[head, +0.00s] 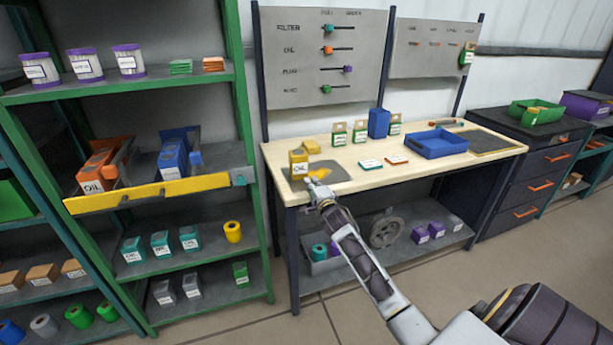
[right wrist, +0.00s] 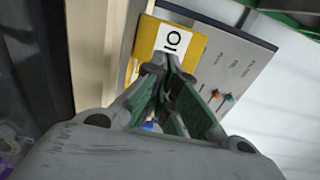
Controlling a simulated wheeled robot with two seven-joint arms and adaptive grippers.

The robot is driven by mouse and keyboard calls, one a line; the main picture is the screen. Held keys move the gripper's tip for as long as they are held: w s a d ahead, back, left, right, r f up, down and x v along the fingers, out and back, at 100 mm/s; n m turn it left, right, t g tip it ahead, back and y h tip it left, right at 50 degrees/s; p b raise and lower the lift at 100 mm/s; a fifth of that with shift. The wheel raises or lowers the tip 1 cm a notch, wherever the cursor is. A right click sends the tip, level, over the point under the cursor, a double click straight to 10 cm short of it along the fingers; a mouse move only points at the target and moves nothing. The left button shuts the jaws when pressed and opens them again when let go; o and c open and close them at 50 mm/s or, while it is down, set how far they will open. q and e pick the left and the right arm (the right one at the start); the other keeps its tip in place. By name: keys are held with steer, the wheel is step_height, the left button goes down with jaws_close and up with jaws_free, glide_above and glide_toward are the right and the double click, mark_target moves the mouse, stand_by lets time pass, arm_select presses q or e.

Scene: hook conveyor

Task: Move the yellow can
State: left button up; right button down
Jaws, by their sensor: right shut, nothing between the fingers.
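The yellow can (head: 299,158) with a white OIL label stands upright on the grey mat at the left end of the workbench. It also shows in the right wrist view (right wrist: 146,38), just beyond the fingertips, partly hidden by them. My right gripper (head: 314,182) is at the bench's front edge, just in front and to the right of the can. In the right wrist view the fingers (right wrist: 172,62) are together with nothing between them. I cannot tell whether they touch the can. My left gripper is out of view.
The workbench (head: 350,172) also bears small boxes, a blue box (head: 379,122) and a blue tray (head: 437,144). A yellow object (head: 311,146) lies behind the can. A green shelf rack (head: 245,130) with oil boxes stands close on the left.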

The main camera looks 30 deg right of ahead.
mark_target(304, 171)
steer(key=shift+x, duration=1.75)
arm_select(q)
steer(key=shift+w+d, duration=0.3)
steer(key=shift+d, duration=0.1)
arm_select(e)
steer(key=shift+x, duration=1.35)
steer(key=shift+w, duration=0.1)
